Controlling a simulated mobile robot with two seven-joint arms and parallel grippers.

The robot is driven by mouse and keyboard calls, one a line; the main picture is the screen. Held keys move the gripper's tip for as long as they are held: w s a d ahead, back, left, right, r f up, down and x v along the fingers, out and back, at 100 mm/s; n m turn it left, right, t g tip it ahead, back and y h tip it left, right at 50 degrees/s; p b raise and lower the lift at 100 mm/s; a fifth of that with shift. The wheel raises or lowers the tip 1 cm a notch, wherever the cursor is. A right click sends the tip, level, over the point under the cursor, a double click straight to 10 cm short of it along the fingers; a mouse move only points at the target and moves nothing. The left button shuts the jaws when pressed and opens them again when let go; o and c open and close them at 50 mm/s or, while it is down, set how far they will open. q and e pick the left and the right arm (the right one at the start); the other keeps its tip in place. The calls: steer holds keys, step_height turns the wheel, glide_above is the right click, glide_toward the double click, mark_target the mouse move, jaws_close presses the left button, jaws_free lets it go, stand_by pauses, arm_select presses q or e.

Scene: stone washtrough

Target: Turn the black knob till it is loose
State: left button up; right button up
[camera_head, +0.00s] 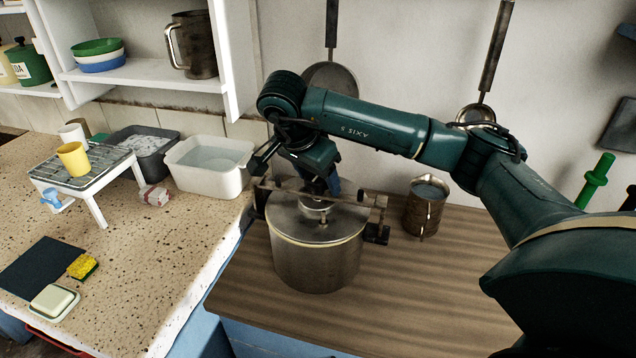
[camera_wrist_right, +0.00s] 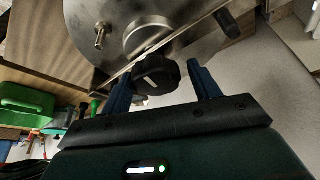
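The steel pot (camera_head: 315,258) stands on the wooden counter with a flat lid and a metal clamp bar (camera_head: 350,199) across its top. The black knob (camera_wrist_right: 157,76) shows in the right wrist view, beside the bar and lid. In the head view my right arm hides it. My right gripper (camera_head: 325,187) is over the pot's lid, pointing down. In the right wrist view its two blue fingers (camera_wrist_right: 160,80) stand on either side of the knob, with a visible gap at the right finger. Contact at the left finger is unclear. My left gripper is not in view.
A metal mug (camera_head: 425,207) stands right of the pot on the wooden counter (camera_head: 408,290). A white basin (camera_head: 208,182) stands on the speckled stone at left. Two pans (camera_head: 332,78) hang on the wall behind my arm. The counter front is clear.

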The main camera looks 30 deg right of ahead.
steer(key=c, duration=0.5)
steer(key=shift+f+n+t+b, duration=0.1)
steer(key=shift+n+t+b, duration=0.35)
steer(key=shift+n, duration=0.55)
steer(key=n+t+y+b, duration=0.1)
steer(key=n, duration=0.3)
steer(key=n+t+y+b, duration=0.1)
steer(key=n, duration=0.3)
steer(key=shift+y, duration=0.4)
steer(key=n+y+b, duration=0.1)
steer(key=n, duration=0.2)
steer(key=shift+t, duration=0.25)
steer(key=n+y, duration=0.1)
steer(key=n, duration=0.2)
steer(key=o, duration=0.8)
